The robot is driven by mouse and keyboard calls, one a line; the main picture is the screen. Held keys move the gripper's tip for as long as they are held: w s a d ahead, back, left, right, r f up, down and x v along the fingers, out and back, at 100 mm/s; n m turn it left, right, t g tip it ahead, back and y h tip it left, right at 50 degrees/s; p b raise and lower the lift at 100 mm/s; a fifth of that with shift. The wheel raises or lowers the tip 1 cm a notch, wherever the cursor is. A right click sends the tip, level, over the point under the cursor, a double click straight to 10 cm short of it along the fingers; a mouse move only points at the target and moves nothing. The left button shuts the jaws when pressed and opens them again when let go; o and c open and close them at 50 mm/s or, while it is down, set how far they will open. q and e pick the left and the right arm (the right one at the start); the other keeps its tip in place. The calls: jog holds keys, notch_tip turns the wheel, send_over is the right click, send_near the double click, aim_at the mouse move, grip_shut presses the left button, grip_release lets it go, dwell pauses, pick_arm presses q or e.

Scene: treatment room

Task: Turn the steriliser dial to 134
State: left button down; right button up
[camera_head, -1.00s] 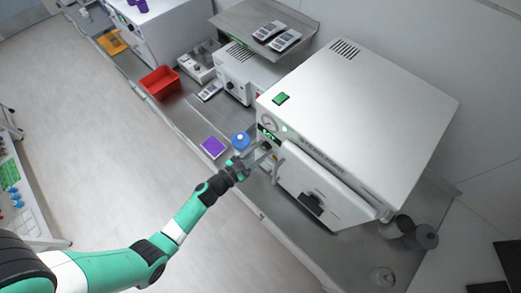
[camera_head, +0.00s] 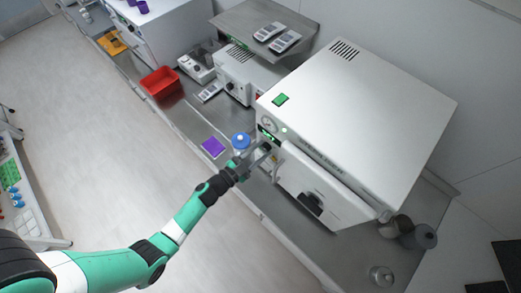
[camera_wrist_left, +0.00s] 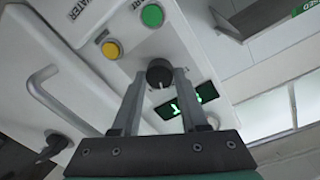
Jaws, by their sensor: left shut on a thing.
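The steriliser (camera_head: 350,110) is a large white box on the steel bench, with a door at its front and a panel at the left of the door. Its dial (camera_wrist_left: 159,73) is a dark round knob with a pale pointer mark, seen in the left wrist view. My left gripper (camera_head: 266,149) reaches the panel; in the left wrist view its fingers (camera_wrist_left: 159,80) are shut on the dial from both sides. A green lit display (camera_wrist_left: 187,100) sits beside the dial, partly hidden by a finger; I cannot read its number. My right gripper is not in view.
Yellow (camera_wrist_left: 111,49) and green (camera_wrist_left: 152,15) buttons sit near the dial, and the door handle (camera_wrist_left: 58,85) is to the left. A blue-capped bottle (camera_head: 241,140) stands close to my left gripper.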

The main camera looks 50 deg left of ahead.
pick_arm(q)
jog(key=m, duration=0.5)
jog(key=shift+m, duration=0.3)
dwell(0.4)
jog(key=shift+c, duration=2.2)
grip_release()
jog(key=shift+s, duration=0.1)
jog(key=shift+s+r, duration=0.1)
jog(key=shift+s, duration=0.2)
jog(key=s+p, duration=0.2)
jog(key=s, duration=0.9)
jog(key=shift+d+r, duration=0.2)
jog(key=shift+r, duration=0.05)
jog(key=shift+w, duration=0.1)
